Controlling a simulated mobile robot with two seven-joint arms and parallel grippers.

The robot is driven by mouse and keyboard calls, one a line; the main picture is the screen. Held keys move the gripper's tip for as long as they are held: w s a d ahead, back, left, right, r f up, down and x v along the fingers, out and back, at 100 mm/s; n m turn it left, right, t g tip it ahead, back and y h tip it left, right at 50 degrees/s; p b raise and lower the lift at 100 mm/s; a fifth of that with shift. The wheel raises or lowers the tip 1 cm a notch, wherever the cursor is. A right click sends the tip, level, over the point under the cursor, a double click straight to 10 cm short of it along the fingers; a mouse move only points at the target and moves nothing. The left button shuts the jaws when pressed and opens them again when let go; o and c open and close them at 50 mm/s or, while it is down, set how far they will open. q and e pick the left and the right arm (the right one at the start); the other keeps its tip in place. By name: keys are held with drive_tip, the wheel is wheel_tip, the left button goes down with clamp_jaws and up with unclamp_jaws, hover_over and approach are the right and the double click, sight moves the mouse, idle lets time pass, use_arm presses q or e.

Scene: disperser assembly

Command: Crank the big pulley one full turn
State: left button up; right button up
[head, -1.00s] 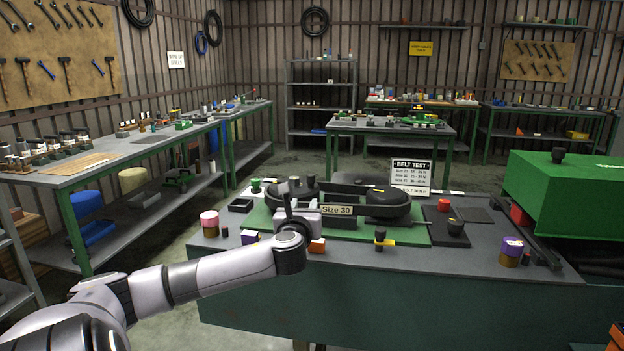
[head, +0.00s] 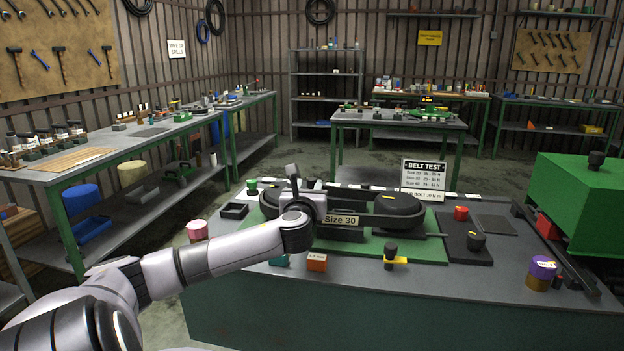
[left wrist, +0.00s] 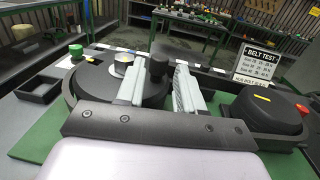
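The belt rig stands on a green board (head: 424,246) on the bench, with a "Size 30" plate (head: 340,220). Its left black pulley (left wrist: 88,88), a wide disc, has an upright black knob (left wrist: 157,68). In the head view the pulley (head: 271,203) is partly hidden by my left gripper (head: 294,183). In the left wrist view my left gripper (left wrist: 157,88) has its fingers apart, one on each side of the knob. Contact with the knob cannot be told. A second black round part (head: 398,204) with a yellow mark is at the right. My right gripper is not in view.
A "Belt Test" sign (head: 423,179) stands behind the rig. A yellow-handled tool (head: 391,257), orange block (head: 317,262), purple-topped jar (head: 541,272) and pink-topped jar (head: 197,230) are around the board. A green housing (head: 580,205) is at the right.

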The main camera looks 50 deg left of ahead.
sight(311, 181)
use_arm(q)
drive_tip(key=shift+x, duration=2.85)
drive_tip(key=shift+f, duration=0.1)
drive_tip(key=shift+c, duration=0.4)
clamp_jaws()
